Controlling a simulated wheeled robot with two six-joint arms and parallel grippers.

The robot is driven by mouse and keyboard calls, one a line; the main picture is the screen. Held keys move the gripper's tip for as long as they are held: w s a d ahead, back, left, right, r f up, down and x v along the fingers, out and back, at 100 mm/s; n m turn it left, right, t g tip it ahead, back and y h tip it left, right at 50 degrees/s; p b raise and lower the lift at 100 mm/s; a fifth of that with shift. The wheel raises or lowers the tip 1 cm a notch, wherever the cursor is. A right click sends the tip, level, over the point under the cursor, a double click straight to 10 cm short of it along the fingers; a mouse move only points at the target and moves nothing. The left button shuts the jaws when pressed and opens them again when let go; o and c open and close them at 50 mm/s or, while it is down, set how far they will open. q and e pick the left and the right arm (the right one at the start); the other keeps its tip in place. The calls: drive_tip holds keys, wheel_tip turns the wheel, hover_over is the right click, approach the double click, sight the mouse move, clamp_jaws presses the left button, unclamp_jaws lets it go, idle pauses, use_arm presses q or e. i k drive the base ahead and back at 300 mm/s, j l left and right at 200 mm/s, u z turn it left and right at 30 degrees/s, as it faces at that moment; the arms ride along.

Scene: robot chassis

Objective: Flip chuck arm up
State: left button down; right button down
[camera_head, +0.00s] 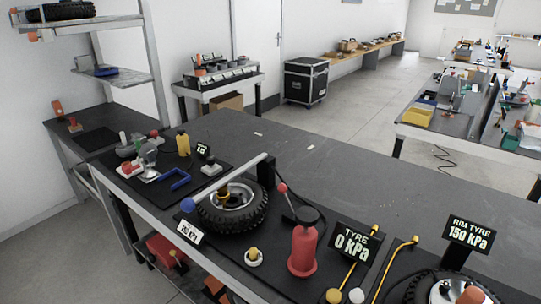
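A grey bar (228,180) with a blue ball knob (187,205) at its near left end reaches across above a black knobby tyre (262,213) on the workbench. This looks like the chuck arm. Its far end meets a black upright post (266,173) behind the tyre. The bar lies low, sloping down to the left in the picture. A brass-coloured part sits over the silver wheel hub under the bar. I cannot tell whether the bar touches the wheel. Neither of my grippers shows in the head view.
A red pump bottle (303,248), a "TYRE 0 kPa" display (354,241) and another wheel with a "RIM 150 kPa" display (470,233) stand to the right. A blue frame (175,181) and a yellow bottle (183,144) stand to the left. The bench's far middle is mostly clear.

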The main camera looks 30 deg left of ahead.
sight(188, 205)
drive_tip(key=u, duration=1.4)
